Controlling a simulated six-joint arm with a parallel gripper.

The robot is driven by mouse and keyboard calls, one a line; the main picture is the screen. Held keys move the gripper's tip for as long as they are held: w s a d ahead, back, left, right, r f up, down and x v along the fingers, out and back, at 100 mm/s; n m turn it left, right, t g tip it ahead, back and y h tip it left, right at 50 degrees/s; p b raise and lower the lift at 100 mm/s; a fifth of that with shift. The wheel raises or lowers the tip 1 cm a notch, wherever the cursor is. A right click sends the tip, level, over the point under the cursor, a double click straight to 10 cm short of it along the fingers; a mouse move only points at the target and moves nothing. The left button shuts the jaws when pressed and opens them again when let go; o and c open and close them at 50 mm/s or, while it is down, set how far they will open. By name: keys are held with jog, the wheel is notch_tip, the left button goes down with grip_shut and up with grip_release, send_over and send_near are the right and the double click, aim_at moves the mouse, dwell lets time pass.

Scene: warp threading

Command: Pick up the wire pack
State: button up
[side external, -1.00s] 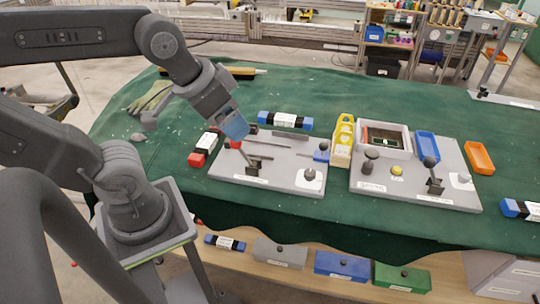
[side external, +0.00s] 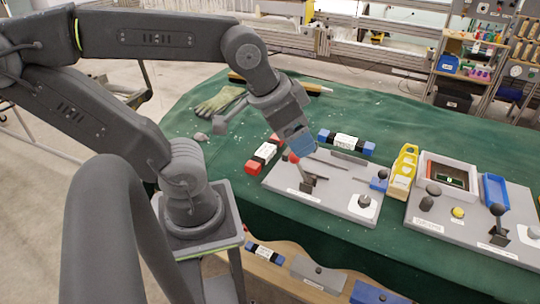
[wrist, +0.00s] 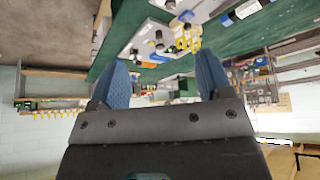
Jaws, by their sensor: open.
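Two packs with white labels could be the wire pack. One is red and black (side external: 265,155), lying on the green cloth at the left of a grey board; the other is blue and black (side external: 347,142), lying behind that board. My gripper (side external: 302,143) has blue fingers and hangs over the board's rear left part, between the two packs. In the wrist view my gripper (wrist: 163,80) has its fingers wide apart with nothing held. A blue-and-white item (wrist: 245,9) at the top of that view may be a pack; I cannot tell.
The grey board (side external: 330,200) carries a red-knobbed lever (side external: 293,157) close to the fingertips. A yellow holder (side external: 403,172) and a second board (side external: 460,235) stand at the right. A glove (side external: 220,101) lies on the cloth (side external: 190,125).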

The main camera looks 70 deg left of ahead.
jog(key=shift+o, duration=0.4)
dwell(0.3)
jog(key=n+g+y, duration=0.1)
jog(key=n+g, duration=0.3)
jog(key=n, duration=0.5)
send_over(265, 150)
jog(key=f, duration=2.3)
jog(key=shift+s+d+f, duration=0.15)
jog(key=shift+s+f, duration=0.1)
jog(key=shift+w+a+f, duration=0.1)
jog(key=shift+w+f, duration=0.05)
jog(key=shift+f, duration=0.8)
jog(key=shift+w+a+f, duration=0.1)
jog(key=shift+f, duration=0.9)
jog(key=shift+w+a+f, duration=0.1)
jog(key=shift+w+f, duration=0.05)
jog(key=shift+f, duration=0.8)
